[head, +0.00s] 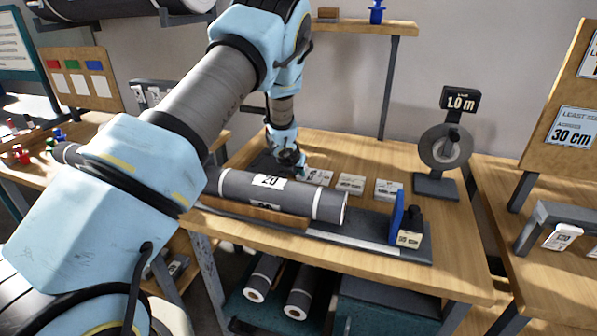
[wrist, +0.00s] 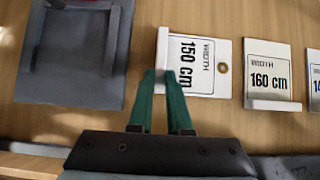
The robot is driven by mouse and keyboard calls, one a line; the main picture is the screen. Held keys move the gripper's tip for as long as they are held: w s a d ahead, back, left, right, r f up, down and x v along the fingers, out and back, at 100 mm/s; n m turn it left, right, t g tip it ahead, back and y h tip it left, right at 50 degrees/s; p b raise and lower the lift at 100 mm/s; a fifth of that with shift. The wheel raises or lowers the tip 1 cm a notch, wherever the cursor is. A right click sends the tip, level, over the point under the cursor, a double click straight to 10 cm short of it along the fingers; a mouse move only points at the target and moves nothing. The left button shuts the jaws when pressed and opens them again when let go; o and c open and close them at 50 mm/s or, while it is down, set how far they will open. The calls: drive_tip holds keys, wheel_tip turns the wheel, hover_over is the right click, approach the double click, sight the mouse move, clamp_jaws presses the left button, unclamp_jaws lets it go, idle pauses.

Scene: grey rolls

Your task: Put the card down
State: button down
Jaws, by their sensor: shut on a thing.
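My gripper (head: 290,163) is low over the back of the wooden table. In the wrist view its green fingers (wrist: 161,73) are shut on the white edge strip of a card (wrist: 196,64) marked "WIDTH 150 cm". The card shows to the right of the fingers, face towards the camera, with a round hole at its far edge. The same card (head: 319,177) shows beside my gripper in the head view. I cannot tell whether it touches the table. An empty dark grey plate (wrist: 65,85) with a raised bracket lies to the left of the fingers.
A card (wrist: 268,72) marked "160 cm" and another (head: 388,190) lie to the right in the same row. A large grey roll (head: 230,188) lies in front. A round "1.0 m" device (head: 445,150) stands at the right. Bare wood separates the plate and the cards.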

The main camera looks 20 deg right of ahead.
drive_tip(key=shift+f, duration=0.2)
drive_tip(key=shift+f+b, duration=0.15)
drive_tip(key=shift+b, duration=0.15)
drive_tip(key=c, duration=0.9)
unclamp_jaws()
drive_tip(key=shift+o, duration=0.2)
